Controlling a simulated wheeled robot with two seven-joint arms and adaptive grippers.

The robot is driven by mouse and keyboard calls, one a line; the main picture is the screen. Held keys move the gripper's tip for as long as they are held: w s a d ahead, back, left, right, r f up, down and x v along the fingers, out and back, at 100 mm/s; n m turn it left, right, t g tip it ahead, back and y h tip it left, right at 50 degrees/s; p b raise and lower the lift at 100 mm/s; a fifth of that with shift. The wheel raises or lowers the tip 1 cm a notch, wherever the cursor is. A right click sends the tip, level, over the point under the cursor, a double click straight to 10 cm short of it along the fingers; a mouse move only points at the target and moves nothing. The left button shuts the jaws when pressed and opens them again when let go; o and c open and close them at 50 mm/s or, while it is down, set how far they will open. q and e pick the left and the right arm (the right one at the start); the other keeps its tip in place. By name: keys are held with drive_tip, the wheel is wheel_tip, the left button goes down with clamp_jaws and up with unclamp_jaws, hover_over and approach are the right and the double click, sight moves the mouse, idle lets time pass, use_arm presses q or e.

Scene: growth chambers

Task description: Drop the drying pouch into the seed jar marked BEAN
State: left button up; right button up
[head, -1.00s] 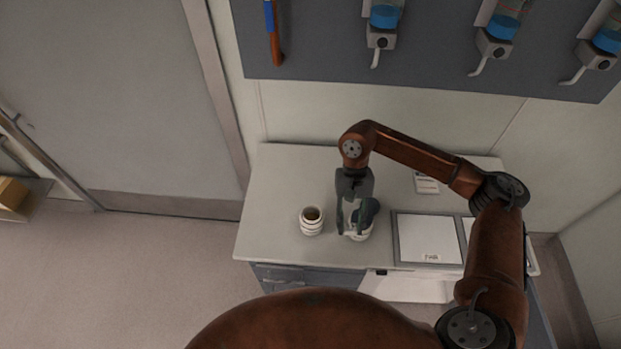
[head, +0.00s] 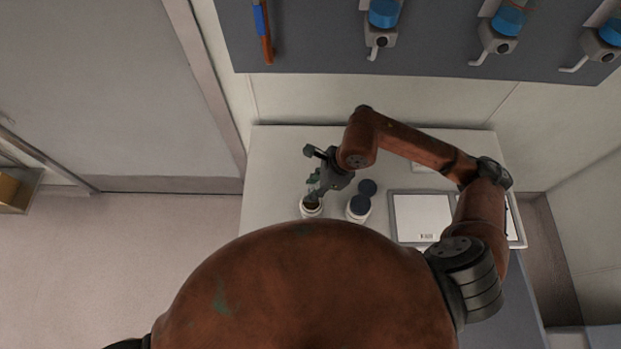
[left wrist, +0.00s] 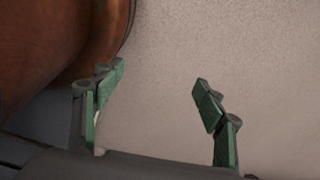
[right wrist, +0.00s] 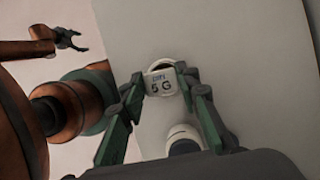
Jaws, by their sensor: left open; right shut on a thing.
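My right gripper (head: 313,193) is shut on the drying pouch, a small white packet (right wrist: 161,83) printed "5 G" in the right wrist view. It holds the pouch over an open white jar (head: 311,211) at the left front of the bench. In the right wrist view the jar's rim (right wrist: 160,64) shows behind the pouch, which hides most of its mouth. A second white jar (head: 357,213) with a dark top stands to the right. I cannot read a name on either jar. My left gripper (left wrist: 160,76) is open and empty, away from the bench; it also shows in the right wrist view (right wrist: 72,40).
A dark round disc (head: 367,187) lies just behind the second jar. A framed white tray (head: 423,216) lies farther right. Dispensers with blue liquid (head: 382,15) hang on the wall panel. The bench's back left (head: 280,150) is clear.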

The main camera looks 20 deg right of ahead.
drive_tip(key=shift+f, duration=0.3)
drive_tip(key=shift+f+b, duration=0.45)
use_arm(q)
drive_tip(key=f+b, duration=0.1)
drive_tip(key=s+f+b, duration=0.1)
drive_tip(key=shift+f, duration=0.4)
use_arm(e)
wheel_tip(320, 180, down, 4)
drive_tip(key=shift+r, duration=0.1)
drive_tip(key=o, duration=0.9)
drive_tip(key=shift+c, duration=0.2)
drive_tip(key=v, duration=1.2)
use_arm(q)
drive_tip(key=shift+r, duration=0.1)
use_arm(e)
drive_tip(key=shift+a+r, duration=0.1)
